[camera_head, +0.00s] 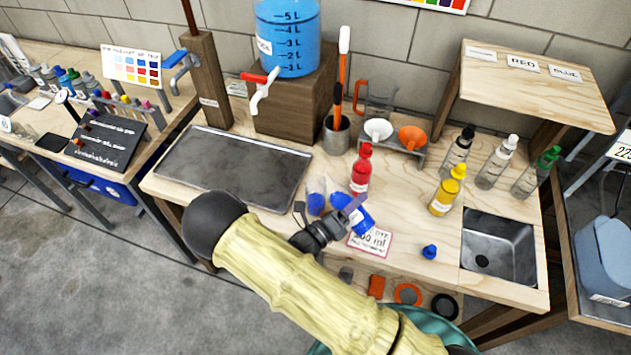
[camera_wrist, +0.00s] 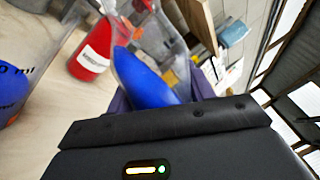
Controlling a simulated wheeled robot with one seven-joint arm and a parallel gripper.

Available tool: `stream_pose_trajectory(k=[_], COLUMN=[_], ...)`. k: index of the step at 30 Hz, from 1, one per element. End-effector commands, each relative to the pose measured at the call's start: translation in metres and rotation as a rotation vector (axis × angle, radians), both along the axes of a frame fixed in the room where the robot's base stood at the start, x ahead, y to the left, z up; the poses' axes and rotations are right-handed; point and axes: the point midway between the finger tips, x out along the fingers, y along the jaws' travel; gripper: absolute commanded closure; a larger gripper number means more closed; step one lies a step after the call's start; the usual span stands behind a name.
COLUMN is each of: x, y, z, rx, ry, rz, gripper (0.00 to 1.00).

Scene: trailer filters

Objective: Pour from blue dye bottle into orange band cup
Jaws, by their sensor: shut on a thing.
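My gripper (camera_head: 345,216) is shut on the blue dye bottle (camera_head: 357,222), which also shows between the fingers in the wrist view (camera_wrist: 145,80). The bottle is tilted, its upper end leaning left toward a small clear cup (camera_head: 316,188). The cup stands on the table with blue in its lower part; a cup with blue and "ml" lettering also shows at the left edge of the wrist view (camera_wrist: 14,90). I cannot make out an orange band on it. Whether liquid is flowing from the bottle cannot be told.
A red bottle (camera_head: 361,172) stands close behind the blue one. A grey tray (camera_head: 235,165) lies left. A blue tank (camera_head: 288,40) stands on a wooden block behind.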

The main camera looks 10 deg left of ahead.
Motion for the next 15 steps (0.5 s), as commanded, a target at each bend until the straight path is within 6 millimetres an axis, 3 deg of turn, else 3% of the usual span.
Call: stream_pose_trajectory(k=[15], x=[-0.0002], y=[-0.0005], z=[0.0039], rx=[-0.028], ry=[0.015], rz=[0.000], gripper=[0.80])
